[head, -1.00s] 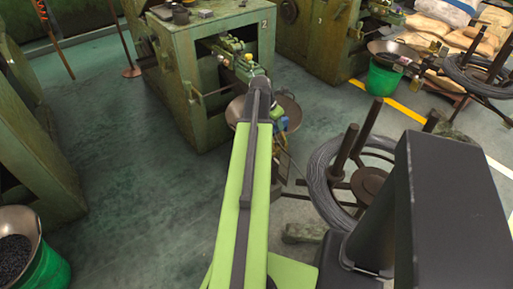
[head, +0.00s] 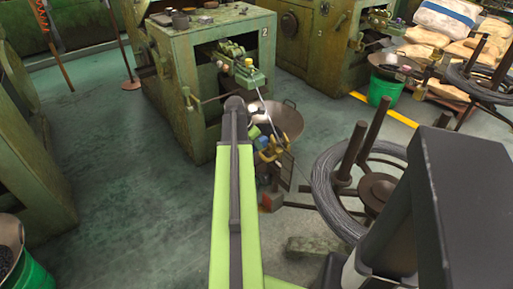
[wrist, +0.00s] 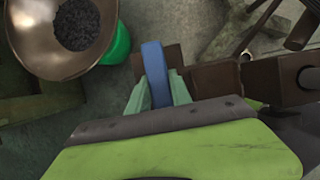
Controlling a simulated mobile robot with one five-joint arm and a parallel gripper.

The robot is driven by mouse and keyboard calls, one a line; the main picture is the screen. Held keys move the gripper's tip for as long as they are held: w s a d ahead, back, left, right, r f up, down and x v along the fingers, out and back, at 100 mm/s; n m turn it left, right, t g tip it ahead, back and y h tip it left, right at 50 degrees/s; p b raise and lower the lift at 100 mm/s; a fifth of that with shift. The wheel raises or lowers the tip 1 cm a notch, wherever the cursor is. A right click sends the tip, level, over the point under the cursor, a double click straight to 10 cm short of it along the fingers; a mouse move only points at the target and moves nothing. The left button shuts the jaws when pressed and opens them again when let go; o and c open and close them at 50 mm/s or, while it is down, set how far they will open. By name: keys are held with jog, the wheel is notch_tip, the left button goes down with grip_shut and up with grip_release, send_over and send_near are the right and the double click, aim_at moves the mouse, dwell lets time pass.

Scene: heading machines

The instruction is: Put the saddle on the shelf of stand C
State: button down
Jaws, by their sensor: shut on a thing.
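In the wrist view my gripper (wrist: 158,92) has its two pale green fingers closed on the sides of an upright blue piece (wrist: 154,62). A rusty brown plate (wrist: 174,56) shows right behind the blue piece; I cannot tell whether they are one part. The blue piece may be the saddle, but its full shape is hidden. In the head view my gripper is not clearly visible beyond the end of my green arm. No lettering for stand C is readable. A small dark frame (head: 286,170) stands in front of machine 2, with blue, green and yellow items close by.
A wide pan (head: 285,118) stands before machine 2 (head: 190,75). A wire coil on a reel (head: 330,190) is to the right. In the wrist view a pan of dark pellets (wrist: 35,35) is upper left and a brown bar (wrist: 218,77) right. Open floor (head: 110,160) lies left.

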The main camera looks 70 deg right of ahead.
jog(key=c, duration=1.2)
grip_release()
jog(key=shift+o, duration=0.2)
jog(key=shift+r, duration=0.35)
jog(key=p+v, duration=1.1)
jog(key=shift+r, duration=0.25)
jog(key=shift+a, duration=0.1)
